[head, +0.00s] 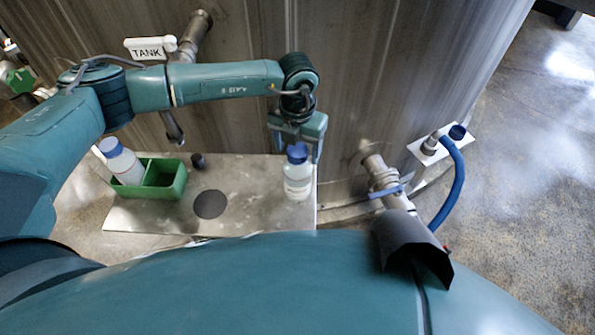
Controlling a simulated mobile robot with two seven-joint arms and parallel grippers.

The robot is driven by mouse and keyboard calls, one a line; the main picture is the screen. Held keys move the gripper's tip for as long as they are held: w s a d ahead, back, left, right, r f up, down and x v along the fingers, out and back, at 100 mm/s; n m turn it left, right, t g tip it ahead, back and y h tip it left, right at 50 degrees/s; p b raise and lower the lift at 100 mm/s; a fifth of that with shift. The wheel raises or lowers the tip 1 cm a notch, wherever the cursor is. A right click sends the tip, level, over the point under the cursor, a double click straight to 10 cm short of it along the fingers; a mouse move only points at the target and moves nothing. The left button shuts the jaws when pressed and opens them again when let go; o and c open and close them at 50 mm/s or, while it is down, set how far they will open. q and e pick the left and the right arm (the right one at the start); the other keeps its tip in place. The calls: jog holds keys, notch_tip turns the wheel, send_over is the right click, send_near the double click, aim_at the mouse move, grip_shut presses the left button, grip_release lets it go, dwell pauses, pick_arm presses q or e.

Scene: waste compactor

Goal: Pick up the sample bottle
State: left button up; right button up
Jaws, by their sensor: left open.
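A white sample bottle with a blue cap (298,182) stands upright near the right end of a grey shelf (240,222). My left gripper (300,150) is open, pointing down at the bottle's cap. Its fingers appear on either side of the cap; whether they touch it cannot be told. A second white bottle with a blue cap (122,162) sits tilted in the left compartment of a green caddy (172,188). My right gripper is not in view.
A small black cap (198,161) and a dark round disc (210,204) are on the shelf. The tank wall (350,70) rises behind. A pipe with a blue-handled valve (385,182) and a blue hose (455,185) stand to the right. The middle of the shelf is mostly clear.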

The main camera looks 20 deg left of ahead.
pick_arm(q)
jog(key=shift+f, duration=0.7)
jog(key=shift+c, duration=0.6)
grip_shut()
jog(key=shift+r, duration=0.1)
